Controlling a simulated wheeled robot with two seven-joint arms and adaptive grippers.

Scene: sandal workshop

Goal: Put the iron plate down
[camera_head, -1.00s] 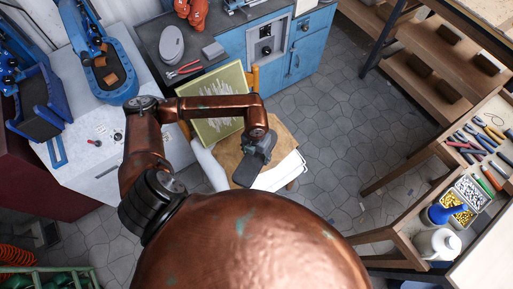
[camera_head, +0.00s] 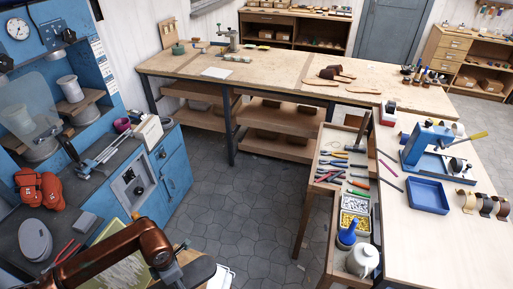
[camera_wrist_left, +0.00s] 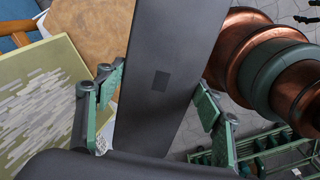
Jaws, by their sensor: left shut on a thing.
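The iron plate (camera_wrist_left: 178,40) is a long dark grey slab with a small darker square on its face. It fills the middle of the left wrist view. My left gripper (camera_wrist_left: 160,86) is shut on it, with green fingers at both long edges. In the head view my copper left arm shows at the bottom left, with a dark grey part, gripper or plate, at the frame edge; I cannot tell which. In the wrist view a tan wooden seat (camera_wrist_left: 85,35) lies behind the plate. I cannot tell whether they touch. My right gripper is out of view.
A green-edged board (camera_wrist_left: 45,95) with a pale pattern is left of the plate. A green rack (camera_wrist_left: 270,150) is at lower right. In the head view, a blue cabinet (camera_head: 172,165) stands left, a tool-filled table (camera_head: 440,240) right, a long workbench (camera_head: 275,75) behind. Tiled floor (camera_head: 250,200) lies clear between.

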